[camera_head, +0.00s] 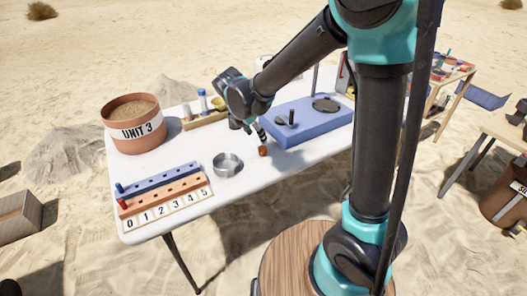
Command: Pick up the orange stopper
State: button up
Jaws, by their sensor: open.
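The small orange stopper (263,151) sits on the white table, in front of the blue block and right of the metal dish. My gripper (256,135) is just above and slightly left of it, pointing down. It is open and holds nothing that I can see. The stopper shows clear below the fingertips. Whether a finger touches it is too small to tell.
The table's front area near the stopper is clear.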

send_over(262, 149)
jog(key=s+a, duration=0.1)
jog(key=s, duration=0.1)
notch_tip(262, 149, down, 5)
jog(key=shift+w+r, duration=0.15)
jog(key=shift+a+x, duration=0.2)
jog(key=shift+x, duration=2.35)
jog(key=shift+w, duration=0.1)
jog(key=c, duration=0.9)
